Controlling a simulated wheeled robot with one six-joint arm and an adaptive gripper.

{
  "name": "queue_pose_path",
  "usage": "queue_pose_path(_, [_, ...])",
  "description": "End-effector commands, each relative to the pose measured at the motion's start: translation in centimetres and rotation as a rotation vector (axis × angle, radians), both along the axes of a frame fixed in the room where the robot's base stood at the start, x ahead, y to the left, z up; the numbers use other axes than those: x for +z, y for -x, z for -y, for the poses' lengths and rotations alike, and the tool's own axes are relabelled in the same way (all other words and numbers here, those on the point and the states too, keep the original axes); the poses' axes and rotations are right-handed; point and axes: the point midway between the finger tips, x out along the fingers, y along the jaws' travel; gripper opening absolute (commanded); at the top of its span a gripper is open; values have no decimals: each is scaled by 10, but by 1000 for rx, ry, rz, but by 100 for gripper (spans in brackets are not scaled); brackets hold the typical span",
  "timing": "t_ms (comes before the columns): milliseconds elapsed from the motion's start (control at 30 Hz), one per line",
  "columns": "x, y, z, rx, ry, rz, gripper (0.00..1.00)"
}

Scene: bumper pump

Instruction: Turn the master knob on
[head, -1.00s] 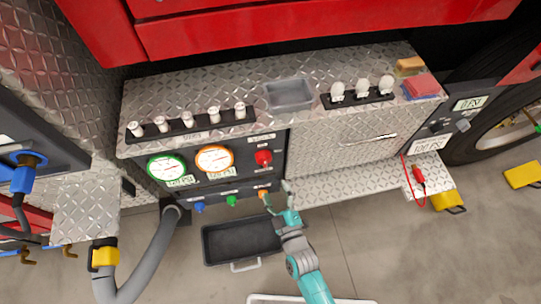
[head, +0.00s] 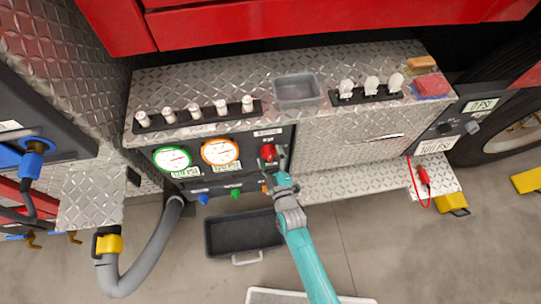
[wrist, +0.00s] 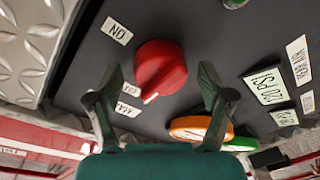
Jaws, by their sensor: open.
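The red master knob (head: 268,151) sits at the right of the dark gauge panel (head: 190,188). In the wrist view the knob (wrist: 165,62) is large and central. Its white pointer mark is on the side near the small partly hidden label and the label starting "MA" (wrist: 128,109). The ON label (wrist: 116,31) is on the other side, up and left. My gripper (head: 273,163) is open in front of the knob. In the wrist view the fingers of my gripper (wrist: 160,76) stand on either side of it, with no clear contact visible.
A green-ringed gauge (head: 172,160) and an orange-ringed gauge (head: 221,152) are left of the knob. Blue (head: 204,199) and green (head: 236,193) fittings are below. A black tray (head: 222,240) lies on the floor. A diamond-plate ledge with white levers (head: 372,85) is above.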

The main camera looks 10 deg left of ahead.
Motion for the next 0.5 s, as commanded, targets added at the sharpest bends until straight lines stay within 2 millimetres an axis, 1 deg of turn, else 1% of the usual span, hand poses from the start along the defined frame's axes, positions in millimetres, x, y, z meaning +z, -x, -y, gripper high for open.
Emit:
queue_pose_path(233, [0, -1, 0, 0, 0, 0, 80])
queue_pose_path(267, [0, -1, 0, 0, 0, 0, 78])
queue_pose_path(300, [0, -1, 0, 0, 0, 0, 68])
queue_pose_path(367, [0, -1, 0, 0, 0, 0, 53])
queue_pose_path(400, [0, -1, 0, 0, 0, 0, 43])
queue_pose_path(500, [0, -1, 0, 0, 0, 0, 20])
